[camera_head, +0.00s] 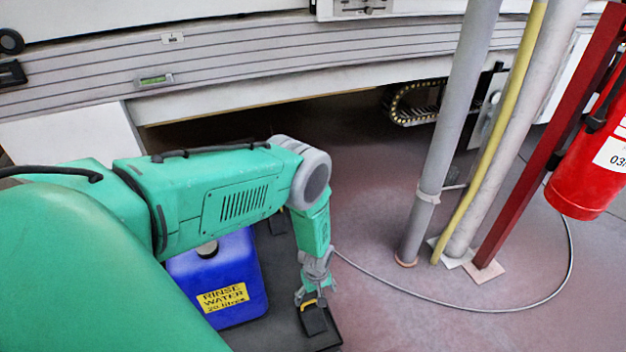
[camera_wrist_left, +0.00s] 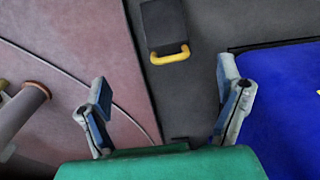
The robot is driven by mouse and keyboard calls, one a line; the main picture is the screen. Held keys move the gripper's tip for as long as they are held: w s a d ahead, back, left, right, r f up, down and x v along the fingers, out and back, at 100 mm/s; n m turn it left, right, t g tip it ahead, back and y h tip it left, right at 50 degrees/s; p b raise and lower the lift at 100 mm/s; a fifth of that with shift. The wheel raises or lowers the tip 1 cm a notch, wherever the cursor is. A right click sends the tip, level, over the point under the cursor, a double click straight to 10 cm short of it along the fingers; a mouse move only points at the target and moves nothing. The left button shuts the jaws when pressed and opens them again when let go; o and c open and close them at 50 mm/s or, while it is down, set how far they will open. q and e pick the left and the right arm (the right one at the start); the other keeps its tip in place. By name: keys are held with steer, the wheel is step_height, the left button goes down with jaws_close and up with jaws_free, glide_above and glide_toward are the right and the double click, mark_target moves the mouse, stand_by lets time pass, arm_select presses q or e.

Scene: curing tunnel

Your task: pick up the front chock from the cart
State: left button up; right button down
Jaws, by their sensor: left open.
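The front chock (camera_head: 314,321) is a black block with a yellow handle. It lies on the dark grey deck of the cart (camera_head: 283,280), near its front end. In the left wrist view the chock (camera_wrist_left: 163,22) is at the top, its yellow handle towards my gripper. My left gripper (camera_head: 314,284) is at the chock in the head view and partly covers it. In the left wrist view the fingers of my left gripper (camera_wrist_left: 163,85) are spread, with nothing between them; the chock is beyond the fingertips. My right gripper is not in view.
A blue rinse water container (camera_head: 230,275) stands on the cart beside my left arm; it also shows in the left wrist view (camera_wrist_left: 280,110). Upright pipes (camera_head: 445,130) and a red fire extinguisher (camera_head: 592,165) stand at the right. A grey cable (camera_head: 440,298) crosses the floor.

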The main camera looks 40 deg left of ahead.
mark_target(312, 313)
arm_select(q)
step_height(312, 313, down, 4)
steer(key=shift+s+a+b, duration=0.1)
steer(key=shift+s+b, duration=0.05)
steer(key=shift+b, duration=0.75)
steer(key=f+b, duration=0.1)
steer(key=f, duration=0.1)
steer(key=a+f+b, duration=0.1)
steer(key=f, duration=0.1)
steer(key=shift+f, duration=0.4)
steer(key=shift+d+f, duration=0.15)
steer(key=f+b, duration=0.1)
steer(key=f, duration=0.1)
steer(key=f+b, duration=0.1)
steer(key=shift+s+d+f+b, duration=0.15)
steer(key=shift+s+f+b, duration=0.1)
steer(key=shift+b, duration=0.1)
steer(key=shift+f, duration=0.35)
steer(key=shift+a+f, duration=0.2)
steer(key=shift+a, duration=0.15)
steer(key=c, duration=1.1)
steer(key=shift+d+r, duration=0.1)
steer(key=shift+d, duration=0.1)
steer(key=c, duration=0.5)
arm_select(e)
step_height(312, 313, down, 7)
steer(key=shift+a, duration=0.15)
